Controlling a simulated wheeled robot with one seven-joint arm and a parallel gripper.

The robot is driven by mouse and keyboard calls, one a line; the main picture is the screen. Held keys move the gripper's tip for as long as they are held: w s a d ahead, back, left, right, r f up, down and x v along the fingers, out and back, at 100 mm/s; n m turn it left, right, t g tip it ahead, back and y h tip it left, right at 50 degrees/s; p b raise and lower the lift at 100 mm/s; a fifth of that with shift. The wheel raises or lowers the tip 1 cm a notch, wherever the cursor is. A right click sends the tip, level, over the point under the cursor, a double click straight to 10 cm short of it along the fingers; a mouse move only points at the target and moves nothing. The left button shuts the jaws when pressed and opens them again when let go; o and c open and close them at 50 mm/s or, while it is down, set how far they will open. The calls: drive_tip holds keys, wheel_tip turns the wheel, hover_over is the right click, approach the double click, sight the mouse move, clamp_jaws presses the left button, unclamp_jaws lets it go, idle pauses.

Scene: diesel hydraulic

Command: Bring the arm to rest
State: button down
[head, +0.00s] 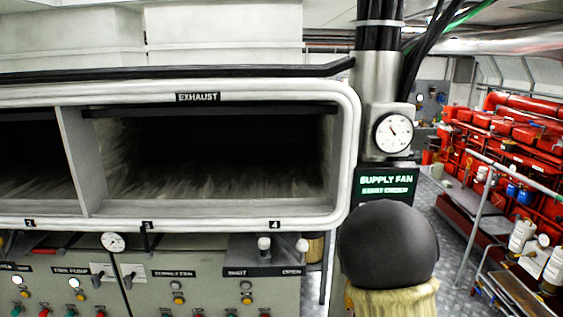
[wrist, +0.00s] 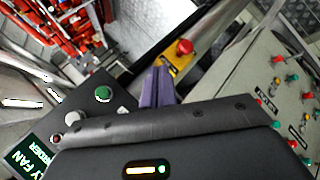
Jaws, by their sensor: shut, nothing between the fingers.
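My gripper (wrist: 158,72) shows in the wrist view as two purple fingers, closed together with nothing between them. They point away from the dark gripper body, toward the gap between a dark panel with a green button (wrist: 104,93) and a pale control panel (wrist: 262,75). A red push button (wrist: 185,47) on a yellow plate appears just beyond the fingertips. I cannot tell whether the fingers touch anything. The fingers do not show in the head view.
In the head view, a control console (head: 205,285) with switches stands below the white-framed exhaust opening (head: 345,150). A gauge (head: 393,132) and a supply fan sign (head: 387,184) are right of it. Red machinery (head: 510,135) and railings stand far right, beside patterned floor (head: 437,235).

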drive_tip(key=s+a+m+g+y+b, duration=0.1)
drive_tip(key=s+a+m+g+y, duration=0.1)
drive_tip(key=s, duration=0.7)
drive_tip(key=s+a+m+g+y+b, duration=0.2)
drive_tip(key=s+a+m+g, duration=0.1)
drive_tip(key=s+a+m, duration=0.3)
drive_tip(key=s+a+f, duration=0.1)
drive_tip(key=s+a, duration=0.1)
drive_tip(key=s, duration=0.1)
drive_tip(key=shift+s+m+g+y, duration=0.25)
drive_tip(key=shift+m+g+y, duration=0.15)
